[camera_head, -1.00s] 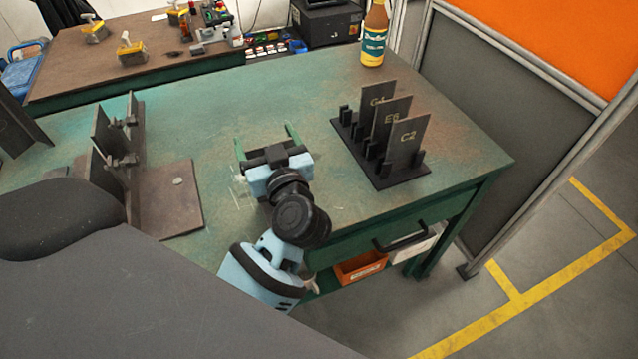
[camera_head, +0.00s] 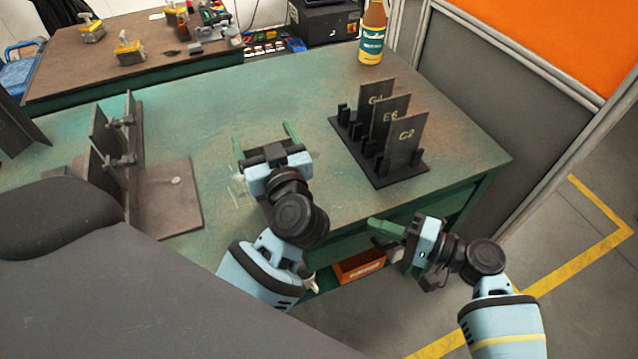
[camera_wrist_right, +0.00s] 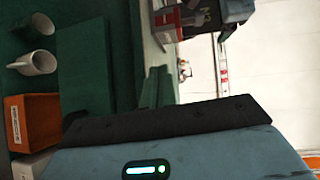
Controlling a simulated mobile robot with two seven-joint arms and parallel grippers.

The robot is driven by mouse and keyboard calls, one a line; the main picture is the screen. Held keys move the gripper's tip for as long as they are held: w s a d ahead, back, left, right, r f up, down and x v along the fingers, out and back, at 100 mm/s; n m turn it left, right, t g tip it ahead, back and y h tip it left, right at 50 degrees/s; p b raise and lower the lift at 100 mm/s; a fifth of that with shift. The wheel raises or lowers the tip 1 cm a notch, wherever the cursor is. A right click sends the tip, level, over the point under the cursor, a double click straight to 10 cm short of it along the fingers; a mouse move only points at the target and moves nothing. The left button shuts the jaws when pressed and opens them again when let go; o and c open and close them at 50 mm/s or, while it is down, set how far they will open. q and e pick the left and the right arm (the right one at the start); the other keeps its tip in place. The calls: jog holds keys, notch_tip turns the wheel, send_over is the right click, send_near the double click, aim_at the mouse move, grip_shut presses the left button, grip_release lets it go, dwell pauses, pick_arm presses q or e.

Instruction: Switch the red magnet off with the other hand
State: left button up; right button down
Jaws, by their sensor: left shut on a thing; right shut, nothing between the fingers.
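My left gripper (camera_head: 265,142) is over the green bench top (camera_head: 350,205) near its front edge. Its green fingers point away from me and stand apart. My right gripper (camera_head: 372,238) is in front of the bench's front edge, right of the left gripper. It is shut and empty and points left.
A black rack (camera_head: 400,178) with upright plates G4, E6 and C2 stands at the right. A bottle (camera_head: 371,40) is behind it. A steel fixture (camera_head: 172,195) is at the left. An orange bin (camera_head: 358,267) sits below; mugs (camera_wrist_right: 38,62) show in the wrist view.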

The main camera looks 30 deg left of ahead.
notch_tip(320, 180, up, 7)
jog(key=w+n+g+y, duration=0.1)
jog(key=w+g, duration=0.1)
jog(key=shift+w+a, duration=0.3)
jog(key=shift+w, duration=0.05)
jog(key=shift+a, duration=0.1)
jog(key=s+a, duration=0.3)
jog(key=a, duration=0.9)
jog(key=shift+s+a, duration=0.2)
jog(key=shift+s, duration=0.2)
jog(key=shift+s, duration=0.1)
